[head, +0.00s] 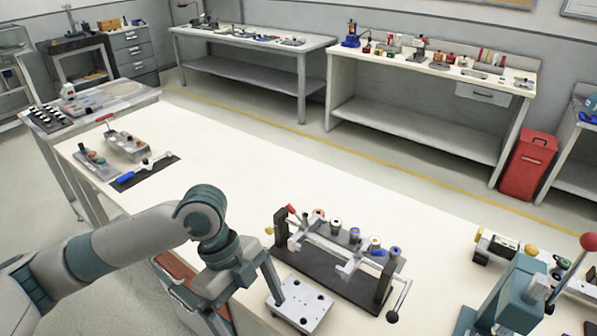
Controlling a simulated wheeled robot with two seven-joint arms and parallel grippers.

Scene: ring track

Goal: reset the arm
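My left arm comes in from the left, grey with teal joints. It bends down at the elbow (203,212) over the table's front edge. My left gripper (240,306) points down, with its two fingers spread well apart and nothing seen between them. Its right finger overlaps the edge of a light metal plate with holes (306,306); whether they touch, I cannot tell. The left finger is partly cut off by the bottom of the picture. My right arm and gripper do not show.
A rail fixture on a black base (335,285) stands right of my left gripper. A teal lever press (515,293) stands at the lower right. A dark mat with a blue-handled tool (126,177) and metal trays lie at the far left. The white tabletop (225,160) between is clear.

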